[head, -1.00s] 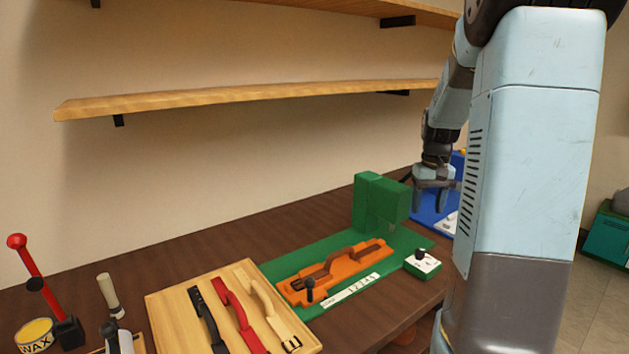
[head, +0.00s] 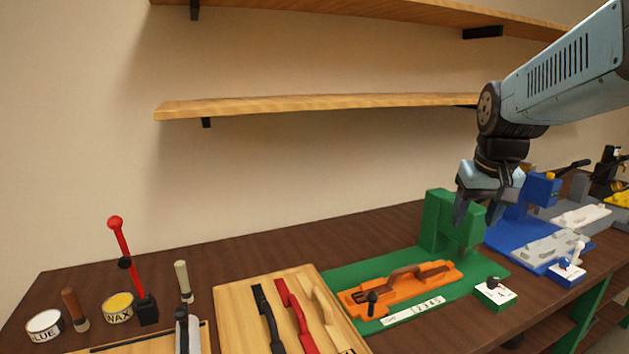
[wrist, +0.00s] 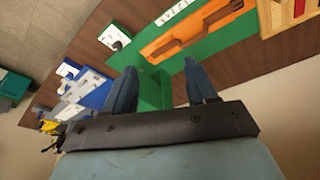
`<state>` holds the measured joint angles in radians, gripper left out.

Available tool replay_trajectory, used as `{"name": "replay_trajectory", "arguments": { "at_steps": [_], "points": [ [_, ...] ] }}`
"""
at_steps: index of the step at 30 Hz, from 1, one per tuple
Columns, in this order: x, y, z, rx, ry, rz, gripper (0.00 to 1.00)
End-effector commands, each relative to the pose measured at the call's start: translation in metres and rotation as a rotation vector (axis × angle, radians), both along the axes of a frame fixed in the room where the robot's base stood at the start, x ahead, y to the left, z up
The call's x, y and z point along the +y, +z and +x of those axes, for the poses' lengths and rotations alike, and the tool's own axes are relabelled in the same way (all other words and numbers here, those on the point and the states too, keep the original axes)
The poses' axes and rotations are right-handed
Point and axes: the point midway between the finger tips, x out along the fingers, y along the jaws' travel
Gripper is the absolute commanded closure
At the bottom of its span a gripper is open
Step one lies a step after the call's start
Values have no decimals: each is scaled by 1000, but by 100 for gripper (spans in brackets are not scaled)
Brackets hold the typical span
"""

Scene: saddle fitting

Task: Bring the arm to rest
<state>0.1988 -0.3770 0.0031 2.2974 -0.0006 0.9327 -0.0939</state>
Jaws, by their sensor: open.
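My gripper (head: 477,206) is open and empty, with its fingers pointing down. In the head view it hangs in front of the green press block (head: 440,222), near the right of the bench. In the wrist view both fingers of my gripper (wrist: 160,85) stand apart with the green block (wrist: 155,90) showing between them. I cannot tell the exact gap between the fingertips and the block. My arm reaches in from the upper right in the head view.
An orange fixture (head: 412,287) lies on the green base. A white switch box (head: 496,293) stands beside it, and a blue station (head: 515,240) is to the right. A wooden tray (head: 232,305) holds several straps. A shelf (head: 300,103) spans the wall above.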

Motion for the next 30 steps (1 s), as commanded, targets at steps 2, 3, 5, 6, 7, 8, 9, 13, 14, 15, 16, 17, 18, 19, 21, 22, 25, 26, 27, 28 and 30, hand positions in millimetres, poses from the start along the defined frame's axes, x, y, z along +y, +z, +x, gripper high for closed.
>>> {"name": "replay_trajectory", "arguments": {
  "at_steps": [2, 3, 5, 6, 7, 8, 9, 13, 14, 15, 16, 17, 18, 19, 21, 22, 25, 26, 27, 28, 30],
  "points": [
    [12, 4, -15, -30, 17, -2, 43],
    [18, 6, -22, -43, 24, -2, 43],
    [25, 8, -33, -63, 36, -2, 43],
    [30, 9, -40, -77, 41, -1, 43],
    [34, 9, -45, -87, 47, 0, 43],
    [37, 10, -50, -97, 53, 0, 43],
    [41, 10, -57, -111, 59, 1, 43],
    [54, 9, -79, -152, 81, 6, 43],
    [56, 9, -83, -161, 85, 8, 43],
    [59, 9, -89, -171, 90, 10, 43],
    [60, 8, -92, -177, 94, 10, 43],
    [62, 8, -95, -184, 98, 12, 43],
    [64, 7, -99, -191, 102, 13, 43],
    [65, 7, -101, -195, 103, 14, 43],
    [66, 6, -105, -202, 106, 16, 43],
    [66, 6, -106, -204, 107, 17, 43],
    [67, 5, -107, -206, 108, 18, 43],
    [67, 5, -107, -206, 108, 18, 43],
    [67, 5, -107, -206, 108, 18, 43],
    [67, 5, -107, -206, 108, 18, 43],
    [67, 5, -107, -206, 108, 18, 43]
  ]
}}
